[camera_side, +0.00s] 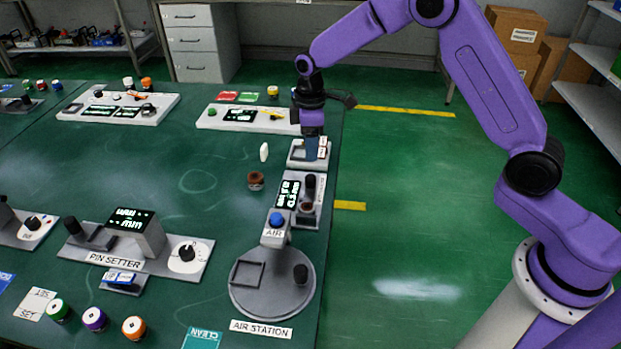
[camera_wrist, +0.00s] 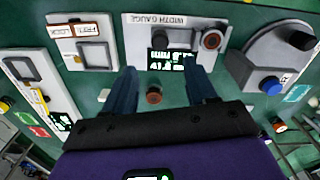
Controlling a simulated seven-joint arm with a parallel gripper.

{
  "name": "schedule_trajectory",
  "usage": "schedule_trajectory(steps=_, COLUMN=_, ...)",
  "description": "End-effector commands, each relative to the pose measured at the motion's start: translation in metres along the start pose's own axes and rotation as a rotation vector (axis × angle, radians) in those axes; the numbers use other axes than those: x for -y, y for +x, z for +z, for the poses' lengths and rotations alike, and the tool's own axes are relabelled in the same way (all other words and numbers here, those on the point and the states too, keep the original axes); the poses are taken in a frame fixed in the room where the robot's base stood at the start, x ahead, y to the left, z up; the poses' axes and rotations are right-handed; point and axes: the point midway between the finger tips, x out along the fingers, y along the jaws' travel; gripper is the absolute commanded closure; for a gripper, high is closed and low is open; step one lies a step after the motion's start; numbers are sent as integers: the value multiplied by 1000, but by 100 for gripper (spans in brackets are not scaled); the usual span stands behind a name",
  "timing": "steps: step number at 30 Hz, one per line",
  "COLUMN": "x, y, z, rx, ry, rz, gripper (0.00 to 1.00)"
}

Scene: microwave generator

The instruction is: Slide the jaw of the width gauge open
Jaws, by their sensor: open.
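The width gauge (camera_side: 313,219) is a pale block near the right edge of the green table. It also shows in the wrist view, with its label on its plate (camera_wrist: 136,42). It carries a lit display (camera_side: 288,193), an upright black post and a dark reddish ring (camera_wrist: 211,40). I cannot tell which part is the sliding jaw. My gripper (camera_side: 312,152) points down beyond the gauge in the side view, in line with a small pale fixture. In the wrist view its two blue fingers (camera_wrist: 163,72) are wide apart, with nothing held between them.
A brown round part (camera_side: 256,180) stands on the table left of the gauge; it also shows in the wrist view (camera_wrist: 153,96). A white piece (camera_side: 264,152) stands near it. The round air station (camera_side: 248,302) with its blue button is close in front. The table's middle is mostly clear.

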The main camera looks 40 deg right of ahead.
Motion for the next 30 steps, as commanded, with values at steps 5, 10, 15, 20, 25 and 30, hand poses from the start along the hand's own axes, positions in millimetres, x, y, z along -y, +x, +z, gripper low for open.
schedule_trajectory(steps=5, x=0, y=36, z=2, rx=4, ry=1, rz=-3, gripper=43)
schedule_trajectory(steps=10, x=1, y=67, z=1, rx=3, ry=1, rz=-3, gripper=43)
schedule_trajectory(steps=15, x=0, y=94, z=1, rx=3, ry=2, rz=-2, gripper=43)
schedule_trajectory(steps=20, x=0, y=110, z=1, rx=1, ry=2, rz=-1, gripper=43)
schedule_trajectory(steps=25, x=0, y=116, z=0, rx=-1, ry=2, rz=0, gripper=43)
schedule_trajectory(steps=30, x=0, y=116, z=0, rx=-1, ry=2, rz=1, gripper=43)
